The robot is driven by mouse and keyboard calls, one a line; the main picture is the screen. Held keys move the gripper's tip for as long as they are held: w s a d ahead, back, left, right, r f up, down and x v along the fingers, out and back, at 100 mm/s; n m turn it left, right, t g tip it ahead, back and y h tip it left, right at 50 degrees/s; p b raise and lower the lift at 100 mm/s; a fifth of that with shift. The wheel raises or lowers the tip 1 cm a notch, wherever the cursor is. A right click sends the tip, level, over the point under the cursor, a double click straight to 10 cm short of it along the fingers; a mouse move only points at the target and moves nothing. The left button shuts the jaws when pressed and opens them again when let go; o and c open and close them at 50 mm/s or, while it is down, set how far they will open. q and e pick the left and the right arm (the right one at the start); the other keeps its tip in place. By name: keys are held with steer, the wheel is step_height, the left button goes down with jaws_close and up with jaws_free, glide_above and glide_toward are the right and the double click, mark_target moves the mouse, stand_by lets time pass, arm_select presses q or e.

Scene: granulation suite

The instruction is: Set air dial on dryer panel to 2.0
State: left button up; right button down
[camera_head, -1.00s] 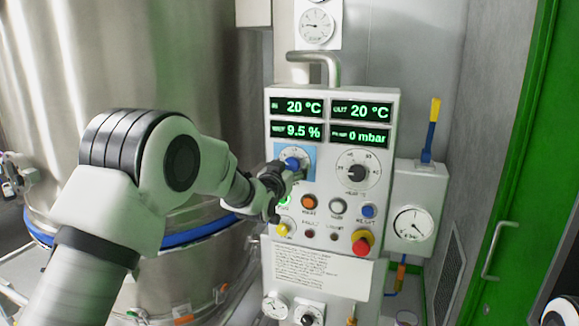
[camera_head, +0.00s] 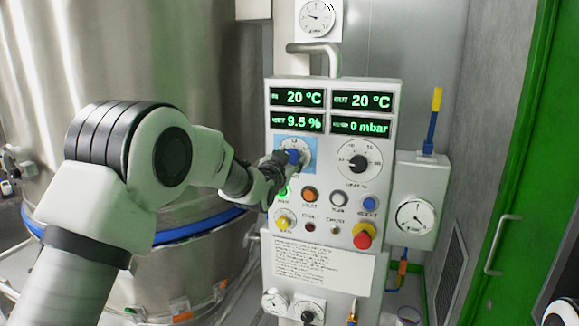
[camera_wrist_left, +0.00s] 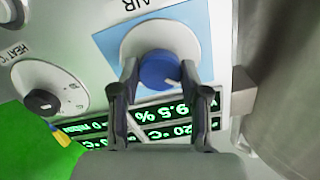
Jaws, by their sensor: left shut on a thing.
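The dryer panel (camera_head: 378,95) is a white upright box with four green readouts. Its air dial, a blue knob (camera_head: 292,157) on a light blue square, sits at the upper left under the readouts. The scale numbers are too small or hidden to read. My right gripper is not in view.
A black heat dial (camera_head: 358,162) is right of the air dial. Several buttons and a red emergency knob (camera_head: 362,240) lie below. A gauge box (camera_head: 415,215) stands at the right, a steel vessel (camera_head: 205,75) at the left, and a green door (camera_head: 535,170) far right.

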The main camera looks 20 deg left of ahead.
arm_select(q)
steer(key=m+b, duration=0.1)
steer(key=m, duration=0.1)
steer(key=m+b, duration=0.2)
steer(key=shift+f+m, duration=0.2)
steer(key=shift+m, duration=0.1)
steer(key=shift+r+m+b, duration=0.1)
steer(key=shift+m+b, duration=1.1)
steer(key=shift+m, duration=0.7)
steer(key=o, duration=1.1)
steer(key=shift+o, duration=0.2)
steer(key=shift+r, duration=0.1)
steer(key=s, duration=1.2)
steer(key=shift+a, duration=0.2)
